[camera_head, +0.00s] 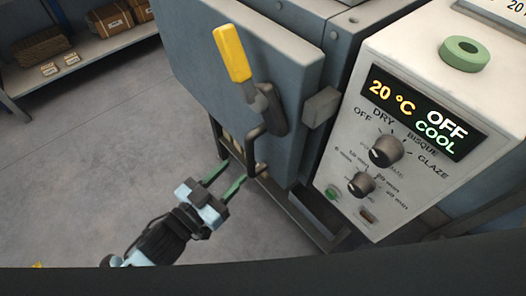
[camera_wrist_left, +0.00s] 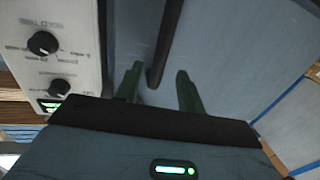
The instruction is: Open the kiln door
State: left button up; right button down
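The kiln door (camera_head: 205,75) is a thick blue-grey slab that appears shut against the kiln body (camera_head: 340,45). A latch lever with a yellow grip (camera_head: 232,53) stands raised on it. A dark bar handle (camera_head: 252,147) is below the lever. My left gripper (camera_head: 235,171) is open, its green fingers beside the lower part of the bar handle. In the left wrist view, the bar handle (camera_wrist_left: 166,42) shows between the open fingers (camera_wrist_left: 160,69); whether they touch it I cannot tell. My right gripper is out of view.
The control panel (camera_head: 400,140), right of the door, has dials and a display reading 20 °C, OFF, COOL. A green ring (camera_head: 464,53) lies on top. A shelf (camera_head: 80,55) with boxes stands at the back left. The floor (camera_head: 90,150) left of the door is clear.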

aim_at(247, 157)
pick_arm(q)
jog(key=shift+w+d+r, duration=0.1)
jog(key=shift+w+d, duration=0.1)
jog(key=shift+w, duration=0.15)
jog(key=shift+x, duration=3.5)
grip_shut()
